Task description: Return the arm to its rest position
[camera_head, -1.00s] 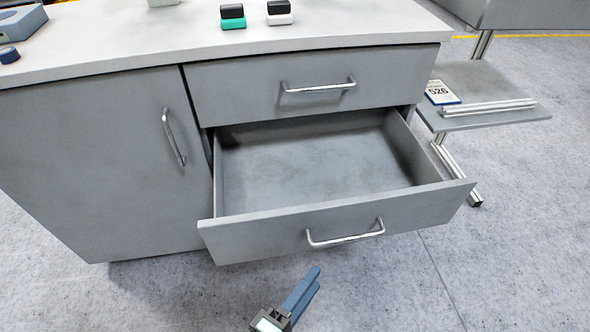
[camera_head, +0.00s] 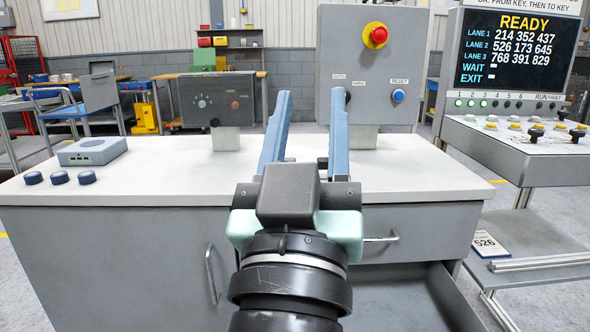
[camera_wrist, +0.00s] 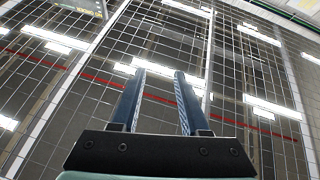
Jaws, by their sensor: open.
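My gripper (camera_head: 308,150) is raised in the middle of the head view, in front of the white-topped bench. Its two blue fingers point up, apart, with nothing between them. In the wrist view my gripper (camera_wrist: 158,103) is open and empty against the ceiling. My arm and gripper hide part of the bench front and the middle of the bench top.
The bench top (camera_head: 135,165) carries a grey box (camera_head: 93,151) and several dark knobs at left, and a panel with a red button (camera_head: 375,35) behind. The lower drawer (camera_head: 395,297) stands open. A console with a READY screen (camera_head: 518,50) stands at right.

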